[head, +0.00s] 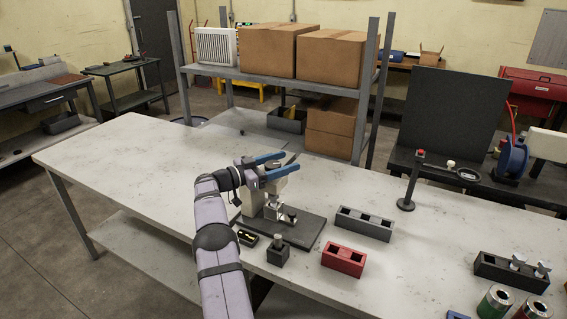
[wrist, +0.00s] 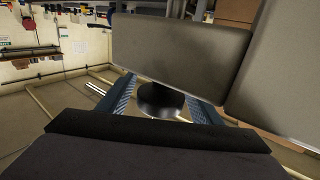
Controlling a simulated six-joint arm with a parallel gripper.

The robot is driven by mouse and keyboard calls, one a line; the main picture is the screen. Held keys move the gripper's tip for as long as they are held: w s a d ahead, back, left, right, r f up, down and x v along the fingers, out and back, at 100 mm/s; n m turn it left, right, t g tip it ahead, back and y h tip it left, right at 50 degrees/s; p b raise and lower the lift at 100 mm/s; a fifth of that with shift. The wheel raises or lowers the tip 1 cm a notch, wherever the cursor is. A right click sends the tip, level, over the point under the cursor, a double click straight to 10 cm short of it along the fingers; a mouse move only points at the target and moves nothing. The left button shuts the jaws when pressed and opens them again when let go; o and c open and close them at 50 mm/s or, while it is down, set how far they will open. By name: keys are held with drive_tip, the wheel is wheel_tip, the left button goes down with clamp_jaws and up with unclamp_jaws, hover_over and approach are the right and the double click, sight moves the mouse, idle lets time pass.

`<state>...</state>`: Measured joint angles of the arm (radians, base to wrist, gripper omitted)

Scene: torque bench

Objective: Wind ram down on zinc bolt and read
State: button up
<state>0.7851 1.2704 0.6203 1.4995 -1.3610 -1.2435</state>
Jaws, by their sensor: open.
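The press (head: 255,190), a light grey frame on a dark base plate (head: 300,234), stands on the bench in the head view. My gripper (head: 290,163) is open at the top of the press, its blue fingers pointing right. In the wrist view, a dark round knob (wrist: 160,100) sits between the spread fingers, in front of a large grey body (wrist: 180,50); I cannot tell whether they touch it. A small metal fixture (head: 289,216) is on the base plate, below the press head. The ram is largely hidden, and I cannot make out a zinc bolt under it.
A black block with a knob (head: 278,251) and a small black-and-yellow item (head: 248,238) lie before the press. A red tray (head: 344,261) and grey tray (head: 347,222) lie right of it. Farther right is a dark rack (head: 495,268) with metal pieces. The bench's left is clear.

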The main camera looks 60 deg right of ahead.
drive_tip(key=shift+b+v, duration=1.25)
drive_tip(key=shift+v, duration=2.3)
wheel_tip(320, 180, up, 10)
drive_tip(key=s+a+n+h+p, duration=0.1)
drive_tip(key=s+a+n+p, duration=0.1)
drive_tip(key=a, duration=0.1)
drive_tip(key=n+t+h, duration=0.2)
drive_tip(key=n+t, duration=0.2)
drive_tip(key=t, duration=0.2)
approach(266, 167)
drive_tip(key=s+d, duration=0.2)
drive_tip(key=d, duration=0.3)
drive_tip(key=shift+w+r+m, duration=0.15)
drive_tip(key=shift+r+m, duration=0.1)
drive_tip(key=shift+m, duration=0.35)
